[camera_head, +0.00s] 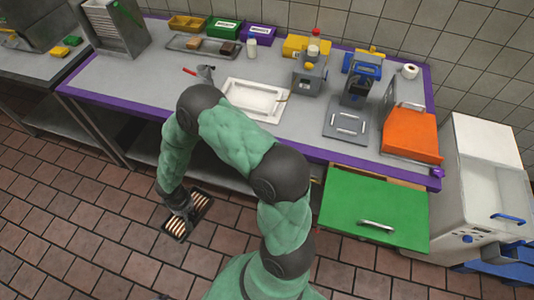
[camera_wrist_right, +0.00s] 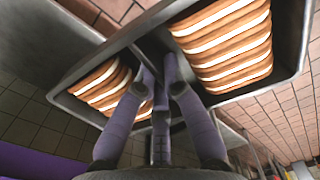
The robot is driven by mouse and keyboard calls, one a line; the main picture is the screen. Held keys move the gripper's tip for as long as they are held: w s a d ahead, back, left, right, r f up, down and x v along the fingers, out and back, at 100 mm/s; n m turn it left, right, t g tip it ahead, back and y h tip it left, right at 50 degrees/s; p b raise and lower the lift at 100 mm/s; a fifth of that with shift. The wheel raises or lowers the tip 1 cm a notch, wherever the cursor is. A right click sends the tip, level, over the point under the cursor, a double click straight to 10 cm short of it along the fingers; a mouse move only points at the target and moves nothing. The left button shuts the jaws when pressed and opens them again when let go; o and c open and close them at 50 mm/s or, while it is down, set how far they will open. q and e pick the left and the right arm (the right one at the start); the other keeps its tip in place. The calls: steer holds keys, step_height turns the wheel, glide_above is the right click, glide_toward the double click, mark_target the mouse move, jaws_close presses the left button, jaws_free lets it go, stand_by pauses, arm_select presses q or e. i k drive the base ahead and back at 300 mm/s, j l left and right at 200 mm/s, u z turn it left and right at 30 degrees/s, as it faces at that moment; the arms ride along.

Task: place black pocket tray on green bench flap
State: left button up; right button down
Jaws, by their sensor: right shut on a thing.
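The black pocket tray (camera_head: 207,203) is in the air over the floor, in front of the purple-edged bench. Its two pockets hold rows of cream sandwiches (camera_head: 178,229). My right gripper (camera_head: 184,205) is shut on the tray at the divider between the pockets. In the right wrist view the tray (camera_wrist_right: 293,28) shows close up and tilted, with the gripper's fingers (camera_wrist_right: 157,80) at its middle and sandwiches (camera_wrist_right: 225,42) on both sides. The green bench flap (camera_head: 370,205) sticks out from the bench front at the right, clear on top, with a metal handle. My left gripper is not in view.
The bench (camera_head: 290,140) carries a white tray (camera_head: 253,100), a grey machine (camera_head: 308,75), a blue device (camera_head: 360,82) and an orange box (camera_head: 411,134). A white chest (camera_head: 475,190) stands right of the flap. My right arm spans the space between tray and flap.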

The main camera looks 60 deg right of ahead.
mark_target(376, 206)
steer(key=k+l+z, duration=0.1)
steer(key=k, duration=0.35)
steer(key=k+l, duration=0.1)
steer(key=k, duration=0.35)
steer(key=k+l+z, duration=0.15)
steer(key=k, duration=0.3)
